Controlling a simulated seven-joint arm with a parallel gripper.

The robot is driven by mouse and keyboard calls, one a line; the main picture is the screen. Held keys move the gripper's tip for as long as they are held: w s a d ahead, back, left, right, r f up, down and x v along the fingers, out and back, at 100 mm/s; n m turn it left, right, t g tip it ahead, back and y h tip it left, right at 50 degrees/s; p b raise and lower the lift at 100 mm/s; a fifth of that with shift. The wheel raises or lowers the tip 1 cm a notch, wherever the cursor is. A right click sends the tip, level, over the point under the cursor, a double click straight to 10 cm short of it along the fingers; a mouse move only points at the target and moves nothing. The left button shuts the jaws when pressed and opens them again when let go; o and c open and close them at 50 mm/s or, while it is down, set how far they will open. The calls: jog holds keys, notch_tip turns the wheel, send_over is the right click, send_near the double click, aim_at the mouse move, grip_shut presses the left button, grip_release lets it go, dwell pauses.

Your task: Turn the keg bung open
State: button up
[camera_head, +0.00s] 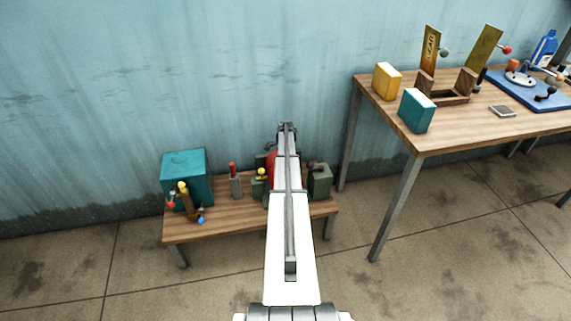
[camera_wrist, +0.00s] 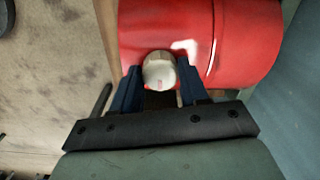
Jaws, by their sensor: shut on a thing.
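A red keg (camera_wrist: 250,40) fills the top of the wrist view. In the head view only a sliver of the red keg (camera_head: 271,165) shows on the low bench, as my arm covers most of it. A round pale bung (camera_wrist: 160,71) is at the keg's side. My gripper (camera_wrist: 160,82) has its two dark blue fingers on either side of the bung and is shut on it. The bung's turn angle cannot be told.
The low bench (camera_head: 225,220) also holds a teal box (camera_head: 186,172), a red-topped grey tool (camera_head: 235,185) and a dark green block (camera_head: 320,182) right of my arm. A higher table (camera_head: 450,130) with boxes stands at the right. Floor in front is clear.

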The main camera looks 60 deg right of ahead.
jog(key=o, duration=1.1)
jog(key=shift+c, duration=0.2)
jog(key=shift+r, duration=0.1)
notch_tip(320, 180, up, 14)
dwell(0.3)
